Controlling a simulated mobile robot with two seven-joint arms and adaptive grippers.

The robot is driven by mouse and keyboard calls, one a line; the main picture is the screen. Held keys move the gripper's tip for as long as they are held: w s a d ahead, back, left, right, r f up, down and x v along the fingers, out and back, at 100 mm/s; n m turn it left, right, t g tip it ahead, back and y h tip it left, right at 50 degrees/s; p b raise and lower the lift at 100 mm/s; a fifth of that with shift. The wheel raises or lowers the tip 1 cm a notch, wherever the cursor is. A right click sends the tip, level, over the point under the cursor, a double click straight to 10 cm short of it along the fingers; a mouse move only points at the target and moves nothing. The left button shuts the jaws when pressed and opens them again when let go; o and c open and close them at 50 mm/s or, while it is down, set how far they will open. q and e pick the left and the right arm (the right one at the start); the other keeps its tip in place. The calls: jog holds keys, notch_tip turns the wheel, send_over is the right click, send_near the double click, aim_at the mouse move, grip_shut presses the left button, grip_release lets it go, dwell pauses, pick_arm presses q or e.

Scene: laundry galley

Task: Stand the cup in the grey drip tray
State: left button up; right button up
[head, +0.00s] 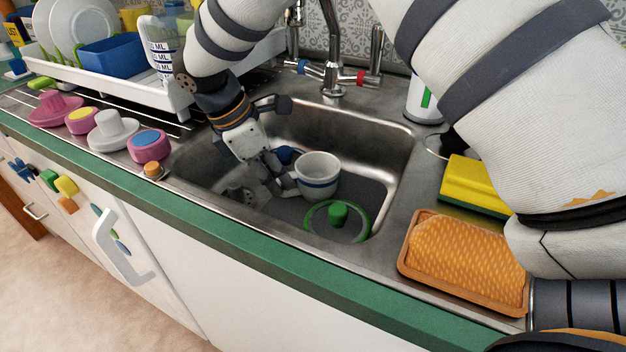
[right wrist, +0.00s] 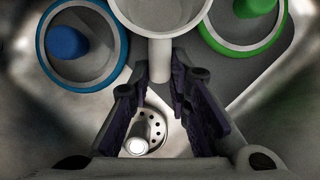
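The white cup (head: 317,173) with a blue band stands upright in the sink. Its rim and handle also show in the right wrist view (right wrist: 160,58). My right gripper (head: 285,182) reaches down into the sink at the cup's left side. In the right wrist view its fingertips (right wrist: 161,75) lie close against both sides of the handle and appear shut on it. My left gripper is not in view.
A green-ringed piece (head: 338,218) lies in front of the cup, and a blue one (head: 288,155) behind it. The drain (right wrist: 150,128) is beneath my fingers. The sink rim, faucet (head: 334,70), sponge (head: 476,186) and orange tray (head: 405,252) surround the basin. A dish rack (head: 120,80) stands left.

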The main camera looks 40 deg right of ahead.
grip_shut()
jog(key=shift+r, duration=0.1)
